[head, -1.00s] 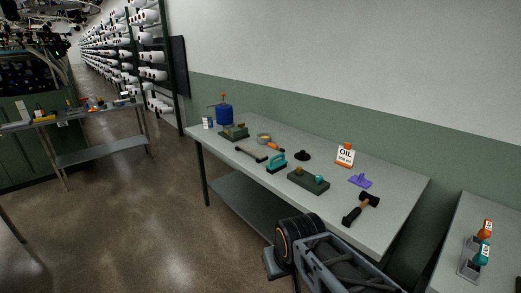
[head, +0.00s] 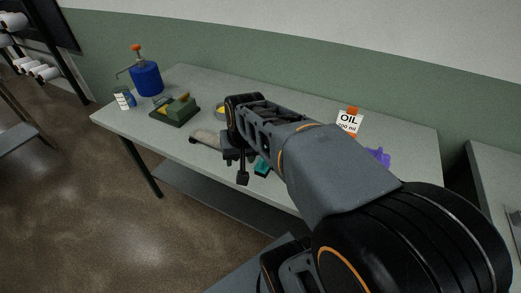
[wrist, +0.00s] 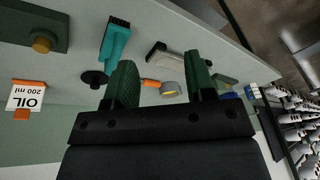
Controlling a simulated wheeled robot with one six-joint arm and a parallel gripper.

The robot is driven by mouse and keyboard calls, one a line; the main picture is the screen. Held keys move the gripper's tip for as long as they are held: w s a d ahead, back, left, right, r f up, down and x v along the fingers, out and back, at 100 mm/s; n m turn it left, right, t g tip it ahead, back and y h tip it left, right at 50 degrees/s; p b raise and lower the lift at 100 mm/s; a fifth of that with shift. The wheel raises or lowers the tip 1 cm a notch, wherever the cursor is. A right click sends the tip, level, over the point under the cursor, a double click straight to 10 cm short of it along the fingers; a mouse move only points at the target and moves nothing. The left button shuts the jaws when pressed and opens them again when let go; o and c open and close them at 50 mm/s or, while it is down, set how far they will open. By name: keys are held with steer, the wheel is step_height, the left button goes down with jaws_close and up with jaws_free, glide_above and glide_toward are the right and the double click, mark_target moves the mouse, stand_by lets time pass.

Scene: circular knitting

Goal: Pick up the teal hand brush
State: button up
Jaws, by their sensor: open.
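The teal hand brush (wrist: 117,42) lies on the table in the wrist view, its dark bristle end toward the table's edge, just beyond and to the left of my left-hand finger. In the head view only a small teal part of the brush (head: 262,168) shows below my arm; the rest is hidden behind it. My gripper (wrist: 161,78) is open, with nothing between its two green-padded fingers. In the head view my gripper (head: 237,164) hangs over the table's front edge, just left of the brush.
A green block (wrist: 30,32) and the oil sign (wrist: 27,95) stand further left. The blue can (head: 146,78) is at the table's far left.

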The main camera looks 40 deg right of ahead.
mark_target(262, 168)
steer(key=w+d+m+g+y+p, duration=0.1)
steer(key=w+d+m, duration=0.25)
steer(key=d, duration=0.45)
steer(key=w+d+m+p, duration=0.15)
steer(key=d+m, duration=0.25)
steer(key=d, duration=0.4)
steer(key=shift+m, duration=0.45)
steer(key=shift+w+f+p, duration=0.2)
steer(key=shift+w+f, duration=0.35)
steer(key=shift+f, duration=1.7)
steer(key=shift+w+f+p, duration=0.2)
steer(key=shift+w+f, duration=0.3)
steer(key=shift+f, duration=1.7)
steer(key=shift+w+f+p, duration=0.2)
steer(key=shift+w+f, duration=0.35)
steer(key=shift+f, duration=1.7)
steer(key=shift+c, duration=0.2)
jaws_close()
